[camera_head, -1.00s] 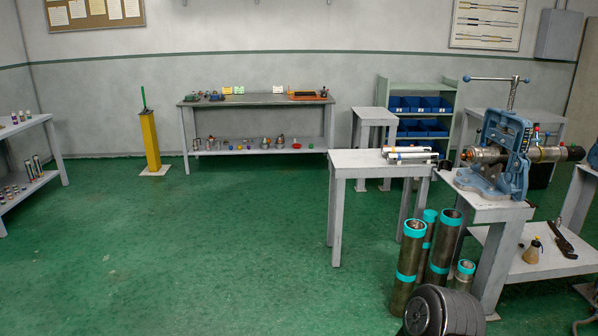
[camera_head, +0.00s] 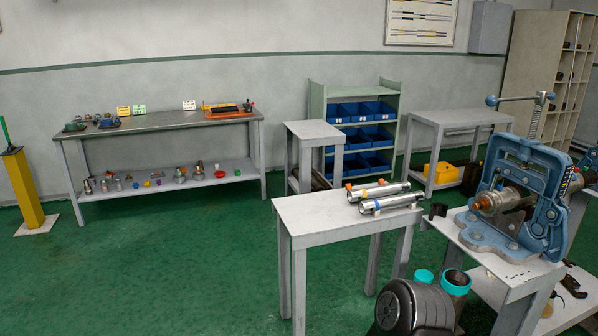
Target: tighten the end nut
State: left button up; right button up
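A blue pipe vise (camera_head: 548,200) with a screw handle (camera_head: 520,98) on top stands on a grey table (camera_head: 470,245) at the right. A metal pipe assembly (camera_head: 508,199) lies through the vise, with an orange-brown end piece (camera_head: 487,203) facing left. I cannot tell which part is the end nut. The right end of the pipe is partly cut off by the picture edge.
A small table (camera_head: 330,222) with silver tubes (camera_head: 390,202) stands left of the vise. A workbench (camera_head: 160,125) and blue-bin shelf (camera_head: 358,125) are at the back. Green floor (camera_head: 150,260) is clear at the left.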

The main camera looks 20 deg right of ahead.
aim_at(498, 171)
jog(key=i+z, duration=0.3)
jog(key=i, duration=0.15)
jog(key=i+j+z, duration=0.15)
jog(key=i+z, duration=0.2)
jog(key=i+j+z, duration=0.3)
jog(key=i, duration=0.2)
jog(key=i+j+z, duration=0.1)
jog(key=i+z, duration=0.3)
jog(key=i+j+z, duration=0.15)
jog(key=z, duration=0.25)
jog(key=i+j+z, duration=0.55)
jog(key=z, duration=0.25)
jog(key=i+j+z, duration=0.15)
jog(key=j+z, duration=0.25)
jog(key=l+u, duration=0.2)
jog(key=u, duration=0.2)
jog(key=k+l+u, duration=0.1)
jog(key=u, duration=0.3)
jog(key=k+l+u, duration=0.1)
jog(key=l+u, duration=0.15)
jog(key=u, duration=0.2)
